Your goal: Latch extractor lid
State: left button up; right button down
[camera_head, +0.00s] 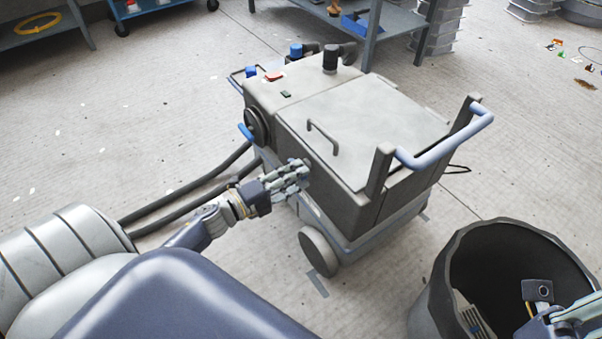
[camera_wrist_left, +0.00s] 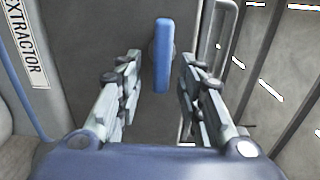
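The grey extractor (camera_head: 335,195) stands on wheels in the middle of the head view. Its flat lid (camera_head: 375,115) lies down on top, with a thin bar handle (camera_head: 323,137). My left gripper (camera_head: 303,172) is at the extractor's near side, just below the lid edge. In the left wrist view a blue latch lever (camera_wrist_left: 162,55) stands upright on the grey side, ahead of and between the open fingers (camera_wrist_left: 158,90). I see no finger touching it. The gripper hides this lever in the head view. My right gripper (camera_head: 578,312) is partly visible at the lower right.
A dark round bin (camera_head: 440,290) stands at the lower right, below my right gripper. A blue push handle (camera_head: 450,145) rises at the extractor's right end. Dark hoses (camera_head: 190,195) run along the floor to the left. Shelving (camera_head: 390,20) stands behind.

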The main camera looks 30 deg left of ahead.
pick_arm(q)
jog(key=v, duration=1)
